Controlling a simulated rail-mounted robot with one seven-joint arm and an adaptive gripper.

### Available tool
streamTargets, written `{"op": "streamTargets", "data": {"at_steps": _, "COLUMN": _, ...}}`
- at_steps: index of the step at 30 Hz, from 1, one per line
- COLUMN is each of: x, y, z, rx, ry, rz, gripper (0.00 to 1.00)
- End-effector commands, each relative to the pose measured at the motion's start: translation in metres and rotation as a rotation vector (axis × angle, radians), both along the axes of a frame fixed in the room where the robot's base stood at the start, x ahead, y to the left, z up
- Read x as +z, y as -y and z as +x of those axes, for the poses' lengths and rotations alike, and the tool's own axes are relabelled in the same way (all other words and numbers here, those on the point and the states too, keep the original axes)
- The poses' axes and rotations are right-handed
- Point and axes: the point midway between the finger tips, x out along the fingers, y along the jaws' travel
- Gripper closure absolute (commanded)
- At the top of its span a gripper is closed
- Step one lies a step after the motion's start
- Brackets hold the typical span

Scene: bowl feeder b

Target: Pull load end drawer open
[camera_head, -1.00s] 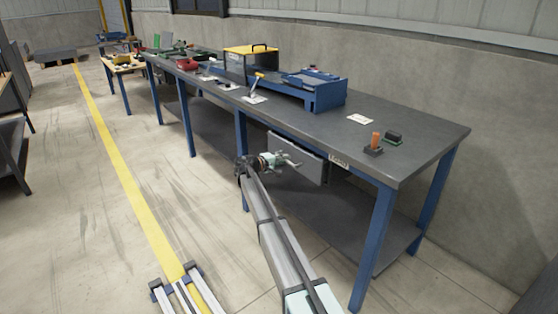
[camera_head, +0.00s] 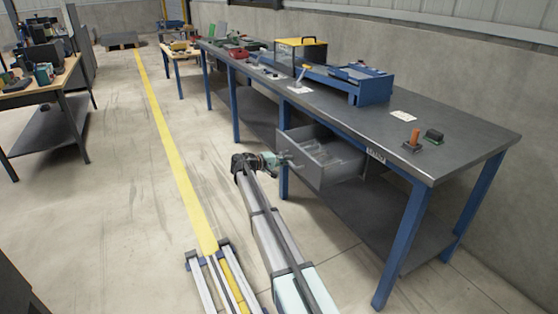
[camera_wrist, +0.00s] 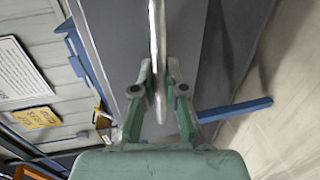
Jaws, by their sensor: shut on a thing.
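The load end drawer (camera_head: 318,177) is a grey drawer under the near end of the long workbench. It stands pulled out from the bench, and its open top and inner compartments show in the head view. My gripper (camera_head: 289,161) is at the drawer's front. In the wrist view my gripper (camera_wrist: 161,88) is shut on the drawer's bar handle (camera_wrist: 156,40), which runs between the two fingers. The grey drawer front (camera_wrist: 112,40) lies just beyond the fingers. The far end of the drawer is hidden under the bench top.
The workbench (camera_head: 455,150) has blue legs and a lower shelf. A blue fixture (camera_head: 372,88), an orange-handled tool (camera_head: 414,138) and a small green-black object (camera_head: 433,136) rest on top. The floor left of the drawer is clear, with a yellow line (camera_head: 180,165).

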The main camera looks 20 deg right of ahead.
Motion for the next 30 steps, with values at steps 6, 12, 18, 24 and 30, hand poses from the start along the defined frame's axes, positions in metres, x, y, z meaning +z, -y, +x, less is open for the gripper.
{"op": "streamTargets", "data": {"at_steps": 6, "x": 0.0, "y": 0.003, "z": -0.001, "rx": -0.005, "ry": 0.0, "rz": 0.0, "gripper": 1.0}}
{"op": "streamTargets", "data": {"at_steps": 12, "x": 0.0, "y": 0.002, "z": -0.001, "rx": -0.005, "ry": 0.0, "rz": 0.0, "gripper": 1.0}}
{"op": "streamTargets", "data": {"at_steps": 18, "x": 0.0, "y": 0.002, "z": -0.001, "rx": -0.005, "ry": 0.0, "rz": 0.0, "gripper": 0.63}}
{"op": "streamTargets", "data": {"at_steps": 24, "x": 0.0, "y": 0.001, "z": -0.001, "rx": -0.004, "ry": 0.0, "rz": 0.0, "gripper": 0.63}}
{"op": "streamTargets", "data": {"at_steps": 30, "x": 0.003, "y": -0.013, "z": -0.004, "rx": -0.002, "ry": 0.001, "rz": 0.0, "gripper": 0.63}}
